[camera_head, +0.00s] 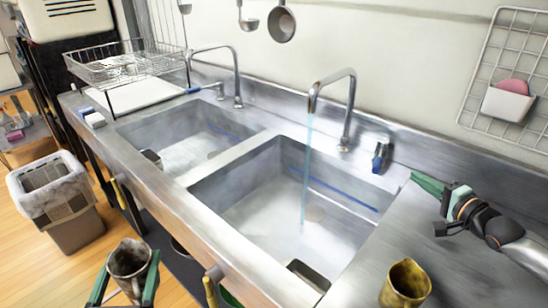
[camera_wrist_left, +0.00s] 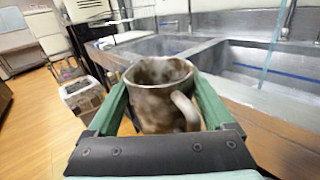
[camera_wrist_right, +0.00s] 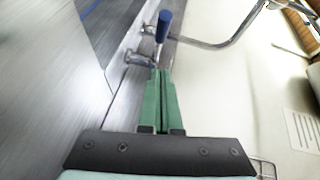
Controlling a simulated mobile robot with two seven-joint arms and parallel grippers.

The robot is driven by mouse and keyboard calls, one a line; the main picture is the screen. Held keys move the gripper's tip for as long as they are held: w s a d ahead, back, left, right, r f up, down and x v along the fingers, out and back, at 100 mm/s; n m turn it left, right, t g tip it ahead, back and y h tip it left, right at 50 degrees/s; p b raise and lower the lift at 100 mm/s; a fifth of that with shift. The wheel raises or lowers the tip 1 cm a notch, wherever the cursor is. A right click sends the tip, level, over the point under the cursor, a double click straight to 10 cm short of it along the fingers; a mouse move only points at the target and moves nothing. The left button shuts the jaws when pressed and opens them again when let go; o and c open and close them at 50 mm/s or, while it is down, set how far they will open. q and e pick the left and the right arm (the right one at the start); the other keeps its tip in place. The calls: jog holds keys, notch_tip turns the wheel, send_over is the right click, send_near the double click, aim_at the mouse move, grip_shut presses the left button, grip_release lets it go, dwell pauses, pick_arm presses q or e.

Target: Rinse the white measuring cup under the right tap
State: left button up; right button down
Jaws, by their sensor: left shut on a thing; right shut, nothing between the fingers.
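A cup (camera_head: 130,258) with a grey-white, brown-stained surface and a side handle is upright between the green fingers of my left gripper (camera_head: 126,278). It also fills the middle of the left wrist view (camera_wrist_left: 160,95). It is in front of the counter edge, outside the sinks. A thin blue water stream (camera_head: 306,170) falls from the right tap (camera_head: 333,85) into the right sink (camera_head: 330,235). My right gripper (camera_head: 428,184) is shut and empty over the counter, right of the tap's blue-tipped lever (camera_head: 381,155). In the right wrist view the lever (camera_wrist_right: 163,27) is just beyond the fingertips.
A yellowish cup (camera_head: 405,284) stands on the counter at front right. The left sink (camera_head: 185,140) has its own tap (camera_head: 236,70). A wire rack (camera_head: 125,65) stands at the back left. A bin (camera_head: 62,200) is on the floor. A wire grid (camera_head: 510,60) hangs on the wall.

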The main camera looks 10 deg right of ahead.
pick_arm(q)
jog(key=shift+f, duration=0.3)
jog(key=shift+r, duration=0.1)
pick_arm(e)
jog(key=w+a+f, duration=0.1)
jog(key=w+a, duration=0.3)
jog(key=w, duration=0.2)
jog(key=shift+f, duration=0.15)
pick_arm(q)
jog(key=shift+r, duration=0.15)
pick_arm(e)
jog(key=shift+w+a, duration=0.15)
pick_arm(q)
jog(key=shift+r+p, duration=0.5)
jog(key=shift+p, duration=0.05)
pick_arm(e)
jog(key=shift+w+a+f, duration=0.1)
jog(key=shift+w+a, duration=0.3)
jog(key=shift+a, duration=0.35)
jog(key=shift+s, duration=0.1)
